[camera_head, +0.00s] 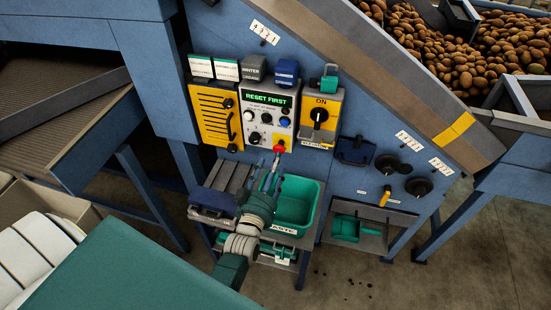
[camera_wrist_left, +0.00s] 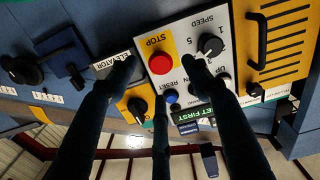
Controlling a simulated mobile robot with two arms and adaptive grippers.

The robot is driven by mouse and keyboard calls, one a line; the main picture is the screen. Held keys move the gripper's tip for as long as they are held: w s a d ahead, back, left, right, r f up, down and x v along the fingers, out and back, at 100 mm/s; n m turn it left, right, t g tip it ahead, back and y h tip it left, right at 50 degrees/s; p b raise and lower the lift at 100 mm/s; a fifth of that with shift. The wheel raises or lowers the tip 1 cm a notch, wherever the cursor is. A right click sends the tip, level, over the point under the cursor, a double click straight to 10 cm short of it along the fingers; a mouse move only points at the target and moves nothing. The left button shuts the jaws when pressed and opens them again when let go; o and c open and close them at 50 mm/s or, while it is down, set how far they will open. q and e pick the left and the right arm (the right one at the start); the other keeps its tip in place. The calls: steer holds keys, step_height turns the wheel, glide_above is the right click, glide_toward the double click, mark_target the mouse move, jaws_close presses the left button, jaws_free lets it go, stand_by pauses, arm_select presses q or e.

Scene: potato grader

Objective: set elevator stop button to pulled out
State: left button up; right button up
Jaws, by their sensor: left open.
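The red stop button (camera_head: 280,146) sits on a small yellow plate at the lower right corner of the white control panel (camera_head: 257,101). In the left wrist view the red button (camera_wrist_left: 161,63) shows under the word STOP, and I cannot tell whether it is pushed in or out. My left gripper (camera_head: 271,166) is just below and in front of it. In the left wrist view its fingers (camera_wrist_left: 160,80) are spread, with one tip left of the button, one right and one below. They look empty; contact with the button is not visible. My right gripper is not in view.
Beside the button are a black speed knob (camera_wrist_left: 211,45), a blue reset button (camera_wrist_left: 171,96) and a yellow ON switch box (camera_head: 320,117). A green bin (camera_head: 313,212) stands below the panel. Two black knobs (camera_head: 403,175) are to the right.

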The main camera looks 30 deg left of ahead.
arm_select(q)
steer(key=v, duration=0.3)
steer(key=shift+s, duration=0.2)
stand_by(0.3)
